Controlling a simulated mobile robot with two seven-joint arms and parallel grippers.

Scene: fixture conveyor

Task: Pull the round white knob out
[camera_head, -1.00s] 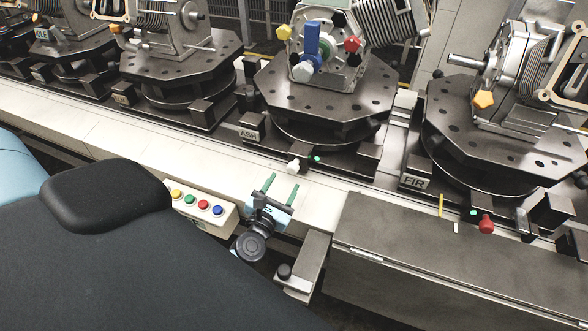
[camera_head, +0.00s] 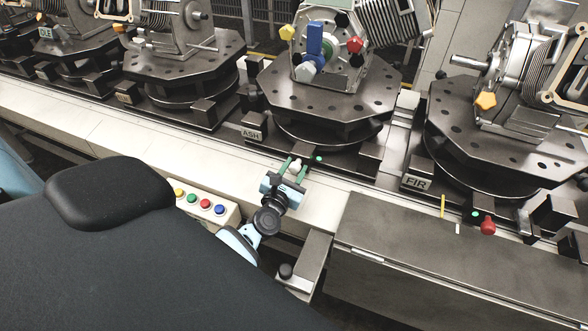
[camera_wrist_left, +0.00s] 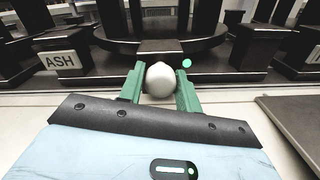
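The round white knob (camera_head: 296,165) sits low at the front of the ASH station, above the pale ledge. My left gripper (camera_head: 297,164) has reached it, with one green finger on each side. In the left wrist view the knob (camera_wrist_left: 160,79) fills the space between the fingertips (camera_wrist_left: 160,84), and both fingers appear to touch it. The knob's shaft is hidden behind it. My right gripper is out of view.
A green light (camera_head: 319,158) is just right of the knob. The ASH plate (camera_head: 251,134) is to its left. A button box (camera_head: 206,208) and a grey metal cover (camera_head: 430,255) flank my left arm. A red knob (camera_head: 487,225) is at the FIR station.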

